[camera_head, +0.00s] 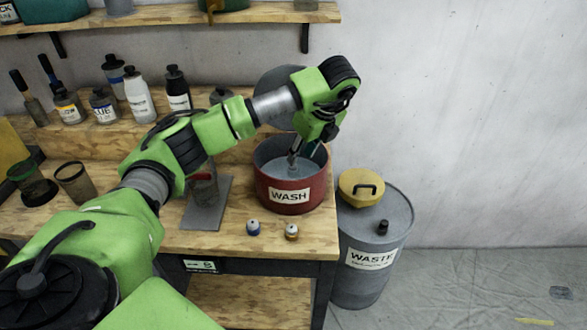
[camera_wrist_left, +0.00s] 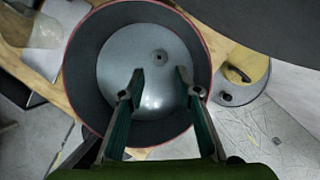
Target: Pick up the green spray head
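I cannot make out a green spray head in either view. My left gripper (camera_head: 298,157) reaches down into the red pot labelled WASH (camera_head: 290,197) on the workbench. In the left wrist view the left gripper (camera_wrist_left: 160,78) has its two fingers apart with nothing between them, over the pot's grey inside. A small dark round spot (camera_wrist_left: 160,55) shows on the pot's grey inside, just beyond the fingertips; I cannot tell what it is. The fingers hide part of the pot's inside. My right gripper is not in view.
A grey WASTE drum (camera_head: 372,258) with a yellow lid (camera_head: 361,187) stands right of the bench. Several bottles line the back ledge. Floor at right is mostly clear.

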